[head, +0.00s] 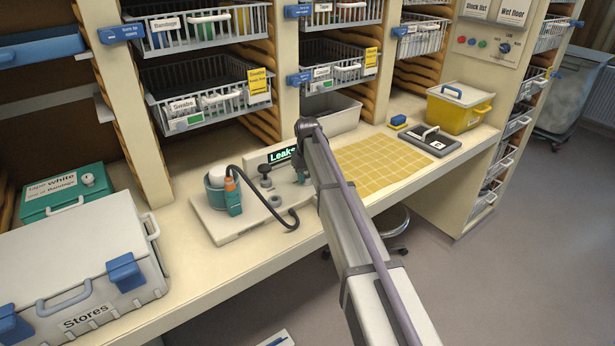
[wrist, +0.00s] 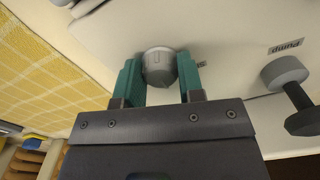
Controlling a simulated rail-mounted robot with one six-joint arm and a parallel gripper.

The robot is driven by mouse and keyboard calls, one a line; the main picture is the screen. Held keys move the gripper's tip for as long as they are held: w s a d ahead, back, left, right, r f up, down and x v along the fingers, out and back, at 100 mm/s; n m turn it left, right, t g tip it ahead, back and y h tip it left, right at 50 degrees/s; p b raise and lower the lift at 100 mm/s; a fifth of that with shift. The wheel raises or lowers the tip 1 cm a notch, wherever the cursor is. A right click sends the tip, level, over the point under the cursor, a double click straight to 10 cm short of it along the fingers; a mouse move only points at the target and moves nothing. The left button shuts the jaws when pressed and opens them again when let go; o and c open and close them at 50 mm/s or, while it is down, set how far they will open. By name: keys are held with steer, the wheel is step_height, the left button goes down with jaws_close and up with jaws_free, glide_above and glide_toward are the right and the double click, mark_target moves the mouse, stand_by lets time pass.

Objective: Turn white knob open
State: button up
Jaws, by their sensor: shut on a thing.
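The white knob (wrist: 158,62), round and pale grey-white, stands on a pale board (wrist: 225,35) in the wrist view. My gripper (wrist: 159,80) has its two teal fingers on either side of the knob and is shut on it. A mark on the knob's face is too small to read.
A dark pump plunger (wrist: 290,82) stands right of my gripper in the wrist view. A teal-orange device (head: 233,195) with a black hose is on the board's left. A yellow grid mat (head: 385,165) lies to the right. A grey Stores case (head: 75,255) stands front left.

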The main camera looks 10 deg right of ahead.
steer(key=m, duration=0.4)
steer(key=shift+m, duration=0.3)
steer(key=m, duration=0.4)
steer(key=shift+a+m, duration=0.1)
steer(key=shift+m, duration=0.3)
steer(key=o, duration=0.9)
step_height(320, 180, up, 11)
steer(key=p, duration=1)
steer(key=shift+f+p, duration=0.1)
steer(key=shift+p, duration=0.3)
